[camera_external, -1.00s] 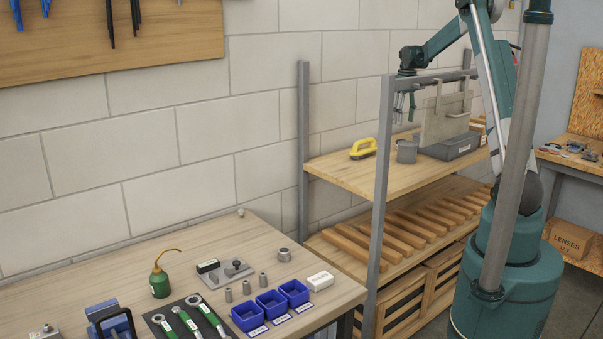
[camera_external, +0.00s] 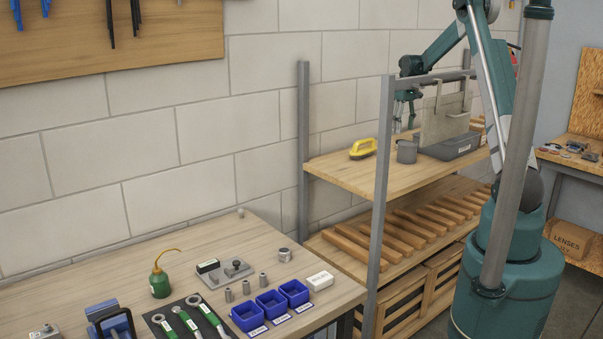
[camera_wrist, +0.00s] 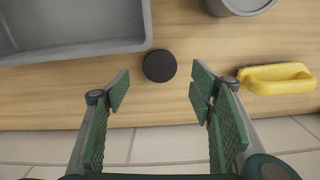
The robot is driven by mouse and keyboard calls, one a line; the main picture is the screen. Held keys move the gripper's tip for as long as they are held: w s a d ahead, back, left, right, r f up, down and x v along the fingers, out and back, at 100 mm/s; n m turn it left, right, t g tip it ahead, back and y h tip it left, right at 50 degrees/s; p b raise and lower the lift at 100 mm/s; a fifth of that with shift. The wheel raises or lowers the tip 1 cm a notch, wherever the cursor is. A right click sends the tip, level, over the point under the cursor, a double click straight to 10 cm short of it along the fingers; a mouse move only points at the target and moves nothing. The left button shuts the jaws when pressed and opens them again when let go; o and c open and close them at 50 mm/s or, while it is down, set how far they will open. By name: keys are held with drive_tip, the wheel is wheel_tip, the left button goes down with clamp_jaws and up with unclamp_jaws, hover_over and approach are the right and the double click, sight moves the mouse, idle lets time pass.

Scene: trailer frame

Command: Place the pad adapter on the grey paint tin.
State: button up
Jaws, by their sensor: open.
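The pad adapter appears to be the small black disc (camera_wrist: 159,66) lying on the wooden shelf in the wrist view; I cannot make it out in the external view. My gripper (camera_wrist: 160,87) is open and empty, its two green-padded fingers to either side of the disc's line and slightly short of it. In the external view my gripper (camera_external: 404,110) hangs over the upper shelf near the wall, partly behind the rack's rail. The grey paint tin (camera_external: 407,151) stands upright on the shelf; its edge also shows in the wrist view (camera_wrist: 240,4), beyond and right of the disc.
A grey tray (camera_external: 453,149) with an upright board (camera_external: 441,122) stands close to the tin; its wall (camera_wrist: 95,49) is left of the disc. A yellow-handled float (camera_wrist: 277,78) lies to the right. The rack's post (camera_external: 382,180) and top rail border the shelf. The wall is close.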

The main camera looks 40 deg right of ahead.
drive_tip(key=shift+f, duration=0.2)
drive_tip(key=shift+f, duration=0.15)
drive_tip(key=shift+f, duration=1.15)
drive_tip(key=shift+f, duration=0.15)
drive_tip(key=shift+f+p, duration=0.5)
drive_tip(key=shift+f, duration=2)
drive_tip(key=c, duration=1.3)
